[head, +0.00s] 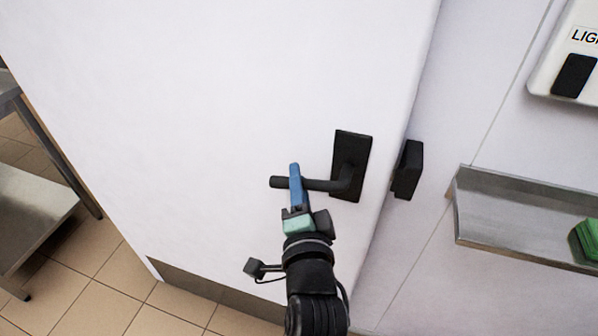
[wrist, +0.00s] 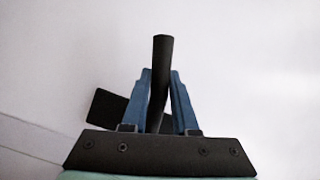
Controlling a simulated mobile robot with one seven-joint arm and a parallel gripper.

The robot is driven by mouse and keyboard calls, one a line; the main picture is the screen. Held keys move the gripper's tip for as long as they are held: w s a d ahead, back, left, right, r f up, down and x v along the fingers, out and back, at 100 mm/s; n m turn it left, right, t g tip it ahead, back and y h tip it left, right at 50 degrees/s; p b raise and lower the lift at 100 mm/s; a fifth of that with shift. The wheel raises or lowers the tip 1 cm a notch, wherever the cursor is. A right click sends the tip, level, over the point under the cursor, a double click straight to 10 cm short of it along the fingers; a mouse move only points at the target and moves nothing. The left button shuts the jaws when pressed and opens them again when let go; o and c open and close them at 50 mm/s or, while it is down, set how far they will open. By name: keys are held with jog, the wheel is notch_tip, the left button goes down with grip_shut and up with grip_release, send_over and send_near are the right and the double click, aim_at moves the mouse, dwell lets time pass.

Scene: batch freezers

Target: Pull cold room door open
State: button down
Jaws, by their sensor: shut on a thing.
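The white cold room door (head: 200,110) fills the middle of the head view. Its right edge appears to stand a little out from the wall beside it. A black lever handle (head: 325,185) on a black plate (head: 352,150) sits near that edge, with the lever pointing left. My gripper (head: 295,180) has its blue fingers shut on the lever, near its free end. In the wrist view the black lever (wrist: 161,60) passes between the two blue fingers (wrist: 162,100), and the plate (wrist: 106,106) shows behind on the left.
A black latch block (head: 408,170) is on the frame right of the door. A steel shelf (head: 520,215) with a green item (head: 588,240) and a light switch panel (head: 570,60) are on the right wall. A steel table (head: 35,210) stands left on the tiled floor (head: 80,290).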

jog(key=n+p, duration=0.1)
jog(key=f+n+g+p, duration=0.1)
jog(key=shift+s+d+f+n, duration=0.1)
jog(key=shift+d+f+n, duration=0.2)
jog(key=shift+s+d+f+n+g+h+p, duration=0.15)
jog(key=shift+d+f+n+g+h+p, duration=0.3)
jog(key=shift+f+n+p, duration=0.4)
jog(key=shift+r, duration=0.1)
